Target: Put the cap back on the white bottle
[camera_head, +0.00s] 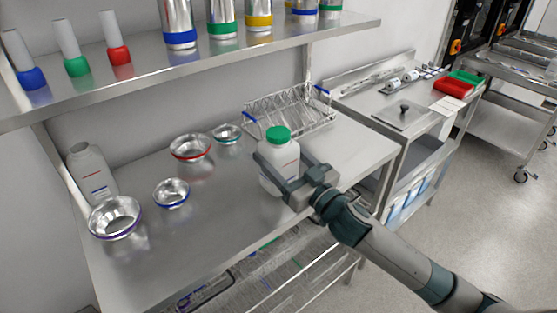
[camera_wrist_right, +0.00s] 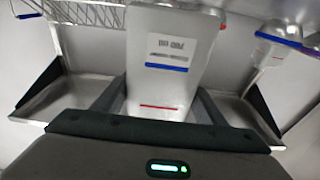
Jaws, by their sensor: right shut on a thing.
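A white bottle (camera_head: 281,162) with a green cap (camera_head: 278,134) on its top stands upright at the right part of the steel table (camera_head: 230,215). My right gripper (camera_head: 279,155) is shut on the bottle's body, one finger on each side, below the cap. In the right wrist view the bottle (camera_wrist_right: 168,75) fills the space between the fingers (camera_wrist_right: 160,100), with a blue and a red line on it. Its top is out of that view. A second whitish bottle (camera_head: 92,173) stands at the table's left end, with no coloured cap visible. My left gripper is not in view.
Steel bowls with coloured rims (camera_head: 190,148) stand on the left and middle of the table. A wire rack (camera_head: 290,110) stands behind the held bottle. A shelf (camera_head: 200,62) above carries bottles and canisters. The table's front middle is clear.

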